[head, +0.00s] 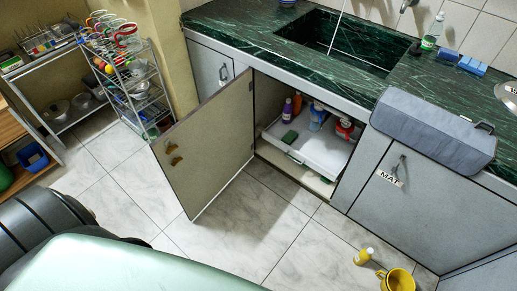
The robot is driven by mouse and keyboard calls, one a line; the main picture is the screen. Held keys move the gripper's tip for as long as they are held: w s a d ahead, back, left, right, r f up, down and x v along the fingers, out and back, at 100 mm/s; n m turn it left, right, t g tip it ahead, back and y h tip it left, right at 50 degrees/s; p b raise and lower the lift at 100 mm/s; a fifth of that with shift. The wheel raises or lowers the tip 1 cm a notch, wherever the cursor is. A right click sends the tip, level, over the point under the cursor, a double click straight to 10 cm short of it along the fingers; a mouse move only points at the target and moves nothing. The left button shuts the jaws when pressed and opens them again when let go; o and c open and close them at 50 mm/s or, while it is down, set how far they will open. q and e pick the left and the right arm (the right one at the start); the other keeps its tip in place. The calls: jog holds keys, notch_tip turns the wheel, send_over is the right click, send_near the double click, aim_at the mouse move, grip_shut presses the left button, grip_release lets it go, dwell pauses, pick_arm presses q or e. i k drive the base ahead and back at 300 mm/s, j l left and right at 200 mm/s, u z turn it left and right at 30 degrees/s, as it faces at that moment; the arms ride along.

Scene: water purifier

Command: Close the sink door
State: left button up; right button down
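The sink door (207,148) stands open, swung out to the left over the floor tiles. The opened cabinet under the sink holds a white pull-out tray (307,147) with several bottles and a green sponge-like item. The tray appears to lie at the cabinet mouth. The sink basin (330,45) is above, set in a dark green counter. Neither of my grippers is in view, and nothing of mine is seen touching the door.
A wire rack (132,85) stands left of the door. A grey rounded case (434,131) sits on the counter's front edge. The tiles before the cabinet are clear.

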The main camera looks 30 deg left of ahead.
aim_at(215, 140)
jog(key=j+z, duration=0.45)
jog(key=j, duration=0.35)
jog(key=k+j+z, duration=0.1)
jog(key=j+z, duration=0.35)
jog(key=j, duration=0.3)
jog(key=k+j, duration=0.1)
jog(key=j, duration=0.45)
jog(key=k+j, duration=0.1)
jog(key=j, duration=0.45)
jog(key=k+j, duration=0.1)
jog(key=j, duration=1)
jog(key=k+j, duration=0.15)
jog(key=j, duration=0.4)
